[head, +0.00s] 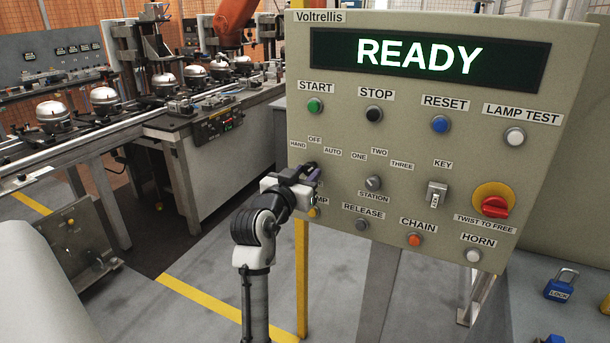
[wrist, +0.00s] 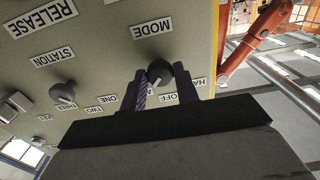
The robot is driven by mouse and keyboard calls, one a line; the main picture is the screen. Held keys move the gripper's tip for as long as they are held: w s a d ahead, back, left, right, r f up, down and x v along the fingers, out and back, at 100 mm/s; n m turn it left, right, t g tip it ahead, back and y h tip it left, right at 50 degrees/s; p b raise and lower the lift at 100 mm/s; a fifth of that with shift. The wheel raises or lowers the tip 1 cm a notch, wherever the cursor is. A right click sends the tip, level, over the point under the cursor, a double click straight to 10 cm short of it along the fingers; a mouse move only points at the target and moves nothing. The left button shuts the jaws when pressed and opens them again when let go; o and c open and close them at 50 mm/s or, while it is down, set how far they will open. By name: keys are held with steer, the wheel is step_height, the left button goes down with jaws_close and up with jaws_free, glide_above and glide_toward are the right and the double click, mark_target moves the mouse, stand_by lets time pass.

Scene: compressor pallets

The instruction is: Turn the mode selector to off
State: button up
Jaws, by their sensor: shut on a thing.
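The mode selector (wrist: 159,71) is a dark round knob beside the MODE label in the wrist view, which shows the panel upside down. My gripper (head: 309,177) is at the left side of the control panel (head: 335,105), just below the HAND, OFF and AUTO labels. In the wrist view its two fingers stand on either side of the selector, shut on it. In the head view my gripper mostly hides the selector. I cannot tell which position its pointer faces. The OFF label (head: 314,139) sits between HAND and AUTO. The panel's display (head: 420,55) reads READY.
The station selector (head: 373,183) is right of my gripper, with the RELEASE button (head: 362,224) below it. A key switch (head: 436,194) and a red twist knob (head: 495,206) are farther right. A conveyor line (head: 175,120) stands behind at left.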

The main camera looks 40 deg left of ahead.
steer(key=shift+n, duration=0.3)
steer(key=n+p, duration=0.3)
steer(key=n, duration=0.1)
steer(key=shift+d+r, duration=0.1)
steer(key=shift+r, duration=0.05)
steer(key=shift+n+p, duration=1.05)
steer(key=shift+n, duration=0.95)
steer(key=o, duration=1)
steer(key=shift+c, duration=0.2)
steer(key=b+v, duration=0.4)
steer(key=v, duration=1)
